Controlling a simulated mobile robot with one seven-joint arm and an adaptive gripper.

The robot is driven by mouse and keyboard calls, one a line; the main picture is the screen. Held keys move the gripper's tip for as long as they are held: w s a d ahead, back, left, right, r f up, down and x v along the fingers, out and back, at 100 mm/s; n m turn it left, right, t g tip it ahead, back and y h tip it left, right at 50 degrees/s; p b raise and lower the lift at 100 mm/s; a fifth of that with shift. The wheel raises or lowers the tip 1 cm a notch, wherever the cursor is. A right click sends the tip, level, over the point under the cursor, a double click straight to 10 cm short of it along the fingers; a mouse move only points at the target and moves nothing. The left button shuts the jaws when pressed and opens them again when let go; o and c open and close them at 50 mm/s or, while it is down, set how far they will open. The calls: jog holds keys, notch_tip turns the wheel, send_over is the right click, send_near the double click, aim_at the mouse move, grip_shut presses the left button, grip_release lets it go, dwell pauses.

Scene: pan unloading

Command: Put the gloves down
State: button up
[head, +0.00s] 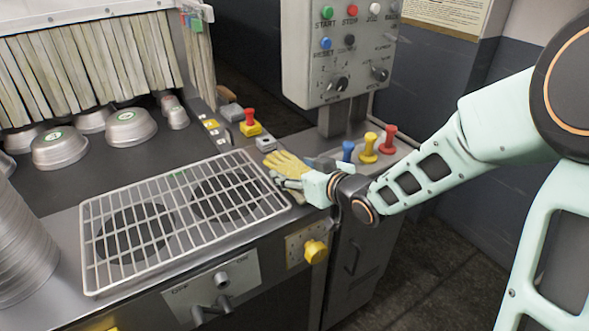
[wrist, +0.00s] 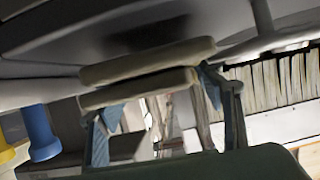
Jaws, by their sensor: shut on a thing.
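The yellow gloves (head: 286,162) show in the head view at the right edge of the wire rack, at the end of my arm. My gripper (head: 291,180) is shut on them, partly covering them. Pale, padded edges that look like the gloves (wrist: 150,62) lie between my fingers in the wrist view. I cannot tell whether the gloves touch the surface beneath.
The wire rack (head: 95,240) lies left of my gripper. Red (head: 389,139), yellow (head: 369,150) and blue (head: 348,151) knobs stand close on the right. A control box (head: 340,50) rises behind. Several metal pans (head: 60,147) sit by the strip curtain (head: 90,65).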

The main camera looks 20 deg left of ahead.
jog(key=shift+f+b, duration=0.65)
jog(key=shift+f, duration=0.05)
jog(key=o, duration=1.4)
jog(key=shift+f, duration=0.15)
jog(key=shift+s, duration=0.1)
